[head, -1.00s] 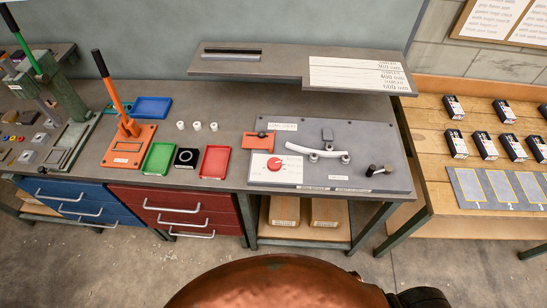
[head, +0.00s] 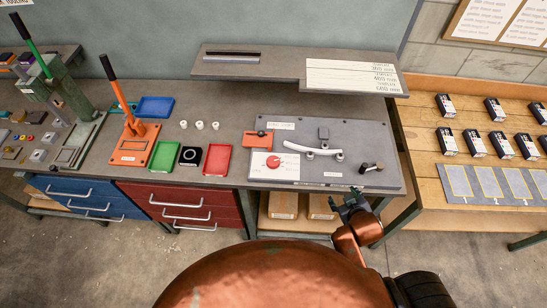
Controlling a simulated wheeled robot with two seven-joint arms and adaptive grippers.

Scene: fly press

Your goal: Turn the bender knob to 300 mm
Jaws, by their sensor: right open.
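The bender is a grey plate (head: 354,135) on the right part of the workbench. Its red round knob (head: 273,162) sits on a white dial card (head: 255,171) at the plate's left; the dial marks are too small to read. A white curved strip (head: 311,149) lies beside it, and a dark-ended handle (head: 371,167) is at the plate's right. My right gripper (head: 349,203) is open and empty in front of the bench's edge, below and right of the knob, clear of it. My left gripper is not in view.
A raised shelf (head: 270,70) with a white template label (head: 352,77) stands behind the bender. Red (head: 217,158), green (head: 164,153) and blue (head: 155,107) trays and an orange lever press (head: 135,147) are left. Small boxes (head: 447,142) stand on the wooden bench at right.

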